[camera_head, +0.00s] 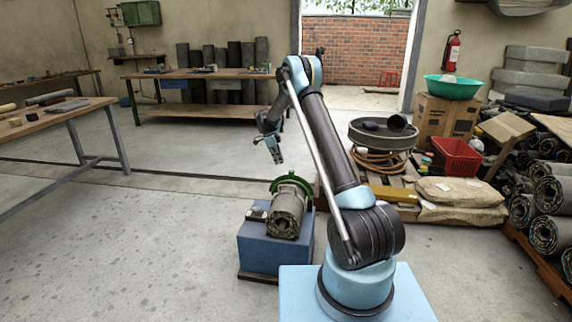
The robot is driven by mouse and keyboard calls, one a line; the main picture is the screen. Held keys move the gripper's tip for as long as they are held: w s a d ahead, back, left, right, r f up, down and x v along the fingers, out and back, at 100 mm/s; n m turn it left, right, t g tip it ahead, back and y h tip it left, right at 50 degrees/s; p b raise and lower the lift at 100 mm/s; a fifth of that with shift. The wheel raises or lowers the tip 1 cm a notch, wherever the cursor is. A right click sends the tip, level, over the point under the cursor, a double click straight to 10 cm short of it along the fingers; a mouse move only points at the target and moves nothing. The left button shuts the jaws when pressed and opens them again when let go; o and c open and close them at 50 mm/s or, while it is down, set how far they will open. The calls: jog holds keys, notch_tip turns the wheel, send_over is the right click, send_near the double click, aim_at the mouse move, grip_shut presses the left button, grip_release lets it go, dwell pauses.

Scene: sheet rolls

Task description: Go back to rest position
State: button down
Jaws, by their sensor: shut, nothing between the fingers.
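My arm rises from its light blue base at the lower right and bends over at the top toward the left. My gripper (275,152) hangs at its end, pointing down, shut and empty. It is in the air above and a little left of a rolled sheet (287,212). The grey roll lies with its spiral end facing the camera, in a green curved holder (291,184) on a blue box-like stand (265,246). The gripper appears apart from the roll and holder. The fingertips are small in this view.
A wooden table (45,119) stands at the left and a long workbench (200,74) at the back. At the right are a cardboard box (443,115), a red crate (457,157), sacks (462,191) and stacked rolls (550,230). The floor at the left is clear.

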jog(key=s+d+r+n, duration=0.2)
jog(key=s+d+r, duration=0.25)
jog(key=r, duration=0.35)
jog(key=s+d+r+n, duration=0.3)
jog(key=s+r, duration=0.3)
jog(key=r, duration=0.2)
jog(key=s+d+r+n+y, duration=0.15)
jog(key=s+d+r, duration=0.3)
jog(key=s, duration=0.45)
jog(key=s+d+r+n, duration=0.3)
jog(key=s+r, duration=0.3)
jog(key=s, duration=0.4)
jog(key=s+d+f+n+t+y, duration=0.1)
jog(key=s+d+n, duration=0.1)
jog(key=s, duration=0.7)
jog(key=s+d+n, duration=0.3)
jog(key=s, duration=0.6)
jog(key=s+f+n, duration=0.2)
jog(key=s+f, duration=0.3)
jog(key=s, duration=0.3)
jog(key=s+f+n+t, duration=0.1)
jog(key=s+f+n, duration=0.2)
jog(key=s+f, duration=0.3)
jog(key=shift+s+d+y, duration=0.35)
jog(key=shift+s+y, duration=0.1)
jog(key=shift+s, duration=0.65)
jog(key=shift+f, duration=0.1)
